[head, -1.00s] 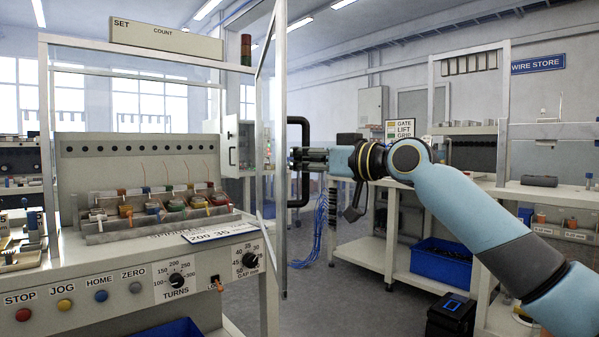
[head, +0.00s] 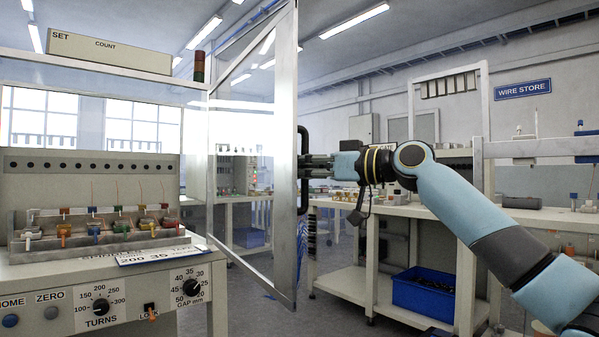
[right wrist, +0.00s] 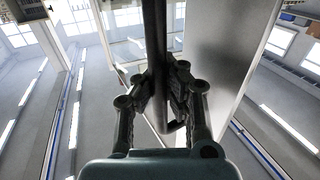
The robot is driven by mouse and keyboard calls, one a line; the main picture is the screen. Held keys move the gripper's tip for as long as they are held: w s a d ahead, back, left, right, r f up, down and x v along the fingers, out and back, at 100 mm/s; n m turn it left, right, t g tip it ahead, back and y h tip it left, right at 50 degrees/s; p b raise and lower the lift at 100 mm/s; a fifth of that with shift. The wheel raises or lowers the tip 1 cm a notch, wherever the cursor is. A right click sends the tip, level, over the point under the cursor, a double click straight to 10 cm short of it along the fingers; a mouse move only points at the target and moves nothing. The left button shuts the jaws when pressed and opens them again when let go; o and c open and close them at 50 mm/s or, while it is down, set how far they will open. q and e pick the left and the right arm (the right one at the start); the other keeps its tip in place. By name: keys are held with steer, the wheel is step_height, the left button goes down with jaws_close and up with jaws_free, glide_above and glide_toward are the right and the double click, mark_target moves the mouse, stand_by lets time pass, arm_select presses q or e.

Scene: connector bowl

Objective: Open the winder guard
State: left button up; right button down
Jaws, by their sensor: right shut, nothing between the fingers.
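The winder guard (head: 292,40) is a clear panel in a pale metal frame, in the middle of the head view. It stands swung out from the winder front, hinged on its left side. Its black bar handle (head: 303,201) is on the free edge. My right gripper (head: 313,166) is at the handle's mid-height, shut with nothing pinched. In the right wrist view, the handle bar (right wrist: 154,35) runs between the fingers of the gripper (right wrist: 160,74); I cannot tell whether they touch it. My left gripper is not in view.
The winder bench (head: 60,290) with knobs, buttons and a row of coloured winding parts (head: 95,228) fills the left. A shelf bench (head: 345,280) with a blue bin (head: 423,293) stands behind my right arm. Open floor shows below the guard.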

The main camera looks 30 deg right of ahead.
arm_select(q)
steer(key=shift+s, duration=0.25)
arm_select(e)
steer(key=c, duration=2)
jaws_free()
steer(key=shift+s+f, duration=0.1)
steer(key=shift+f, duration=0.25)
steer(key=o, duration=0.4)
steer(key=shift+s+d+r, duration=0.25)
steer(key=shift+s+r, duration=0.05)
steer(key=shift+s, duration=0.25)
steer(key=shift+o, duration=1.3)
steer(key=shift+w, duration=0.1)
steer(key=shift+o, duration=0.3)
steer(key=shift+w+a, duration=0.1)
steer(key=shift+w, duration=0.05)
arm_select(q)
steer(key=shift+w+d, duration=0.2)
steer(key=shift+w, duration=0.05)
arm_select(e)
steer(key=v, duration=0.7)
steer(key=shift+s, duration=0.2)
